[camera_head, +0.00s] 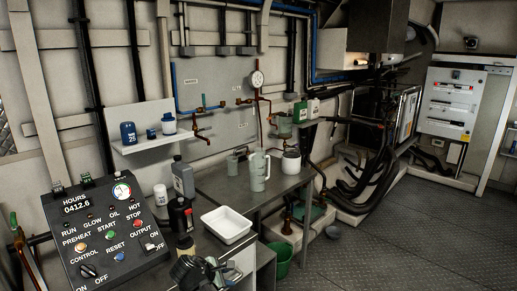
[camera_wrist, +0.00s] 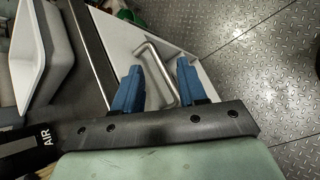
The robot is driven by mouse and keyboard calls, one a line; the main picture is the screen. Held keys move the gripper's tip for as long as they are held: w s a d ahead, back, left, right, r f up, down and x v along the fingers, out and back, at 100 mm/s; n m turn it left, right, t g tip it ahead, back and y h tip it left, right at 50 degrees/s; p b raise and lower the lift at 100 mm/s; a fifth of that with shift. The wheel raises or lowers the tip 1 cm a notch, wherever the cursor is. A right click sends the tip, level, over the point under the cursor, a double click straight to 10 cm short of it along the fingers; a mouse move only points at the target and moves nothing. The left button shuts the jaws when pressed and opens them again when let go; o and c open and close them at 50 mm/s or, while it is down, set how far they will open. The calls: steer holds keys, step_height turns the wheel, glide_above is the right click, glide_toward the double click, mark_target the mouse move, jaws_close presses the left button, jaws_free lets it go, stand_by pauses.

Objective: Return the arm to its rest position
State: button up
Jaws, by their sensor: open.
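My gripper (camera_wrist: 160,84) shows two blue fingers held apart in the wrist view. A bent grey metal handle (camera_wrist: 155,62) on a white panel (camera_wrist: 116,36) appears between and beyond the fingers; I cannot tell whether they touch it. In the head view, my gripper (camera_head: 217,266) is low in the picture, in front of the bench and right of the control panel. No object is seen held in it.
The control panel (camera_head: 105,232) stands at the left. A white tray (camera_head: 228,224) lies on the bench near my gripper, with a jug (camera_head: 258,172) behind. A green bucket (camera_head: 281,259) stands below. The plated floor (camera_head: 400,250) at right is largely clear.

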steer(key=s+d+f+m+g, duration=0.2)
steer(key=s+d+f+m, duration=0.15)
steer(key=d+f, duration=0.45)
steer(key=s+d+f+m+g, duration=0.3)
steer(key=s+d+f, duration=0.2)
steer(key=f, duration=0.5)
steer(key=s+d+f+m+g, duration=0.25)
steer(key=s+d+f, duration=0.25)
steer(key=d+f, duration=0.3)
steer(key=s+d+f+m+g+y, duration=0.2)
steer(key=s+f+m, duration=0.4)
steer(key=s, duration=0.7)
steer(key=s+d+f+m+g+y, duration=0.3)
steer(key=s+f+m, duration=0.3)
steer(key=s+f, duration=0.3)
steer(key=s+d+g, duration=0.1)
steer(key=s, duration=0.3)
steer(key=shift+s+d, duration=0.35)
steer(key=shift+d, duration=0.05)
